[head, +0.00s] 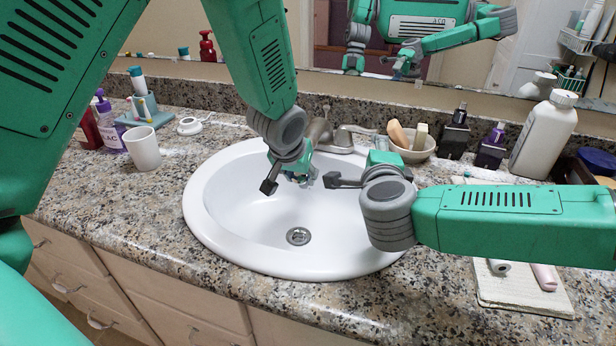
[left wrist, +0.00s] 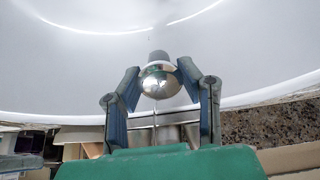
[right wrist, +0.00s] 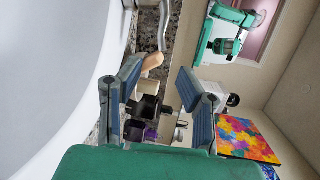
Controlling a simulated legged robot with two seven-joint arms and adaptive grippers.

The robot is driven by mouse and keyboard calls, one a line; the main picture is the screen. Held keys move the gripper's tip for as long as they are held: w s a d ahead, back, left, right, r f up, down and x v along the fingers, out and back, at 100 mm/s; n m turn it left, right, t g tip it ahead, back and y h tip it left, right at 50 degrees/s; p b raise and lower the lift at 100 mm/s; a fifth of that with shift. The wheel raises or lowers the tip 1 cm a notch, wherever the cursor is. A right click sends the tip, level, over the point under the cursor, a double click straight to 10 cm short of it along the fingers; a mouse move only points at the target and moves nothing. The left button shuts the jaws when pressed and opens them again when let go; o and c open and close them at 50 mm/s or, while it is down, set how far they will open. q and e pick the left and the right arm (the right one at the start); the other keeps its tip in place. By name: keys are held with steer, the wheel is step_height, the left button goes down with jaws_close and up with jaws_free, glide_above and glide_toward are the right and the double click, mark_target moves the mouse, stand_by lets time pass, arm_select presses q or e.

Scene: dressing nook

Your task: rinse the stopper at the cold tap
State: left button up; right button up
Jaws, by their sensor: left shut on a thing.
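My left gripper (head: 288,178) is over the back of the white sink (head: 205,205), just in front of the metal tap (head: 340,140). In the left wrist view, its fingers (left wrist: 157,85) close around the stopper (left wrist: 158,82), a shiny metal dome with a grey end and a thin rod. The stopper is mostly hidden in the head view. I cannot tell whether water is running. My right gripper (head: 352,172) is over the sink's right side. Its fingers (right wrist: 160,80) are apart with nothing between them in the right wrist view.
A bowl of soaps (head: 412,155), dark bottles (head: 490,148) and a large white bottle (head: 545,135) stand at the right. A white cup (head: 143,147) and purple pump bottle (head: 108,122) stand at the left. The drain (head: 298,236) is clear. A mirror runs behind.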

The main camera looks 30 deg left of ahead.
mark_target(365, 133)
jaws_close()
steer(key=s+d+m+g+y, duration=0.1)
steer(key=s+m+y, duration=0.1)
steer(key=m, duration=1.5)
steer(key=s+d+m+g+y, duration=0.1)
steer(key=s+m+y, duration=0.1)
steer(key=m, duration=1.4)
steer(key=x, duration=0.4)
steer(key=w+d+x, duration=0.1)
steer(key=x, duration=0.7)
steer(key=shift+w+d, duration=0.2)
steer(key=shift+d, duration=0.1)
steer(key=shift+w+d, duration=0.1)
steer(key=shift+w, duration=0.5)
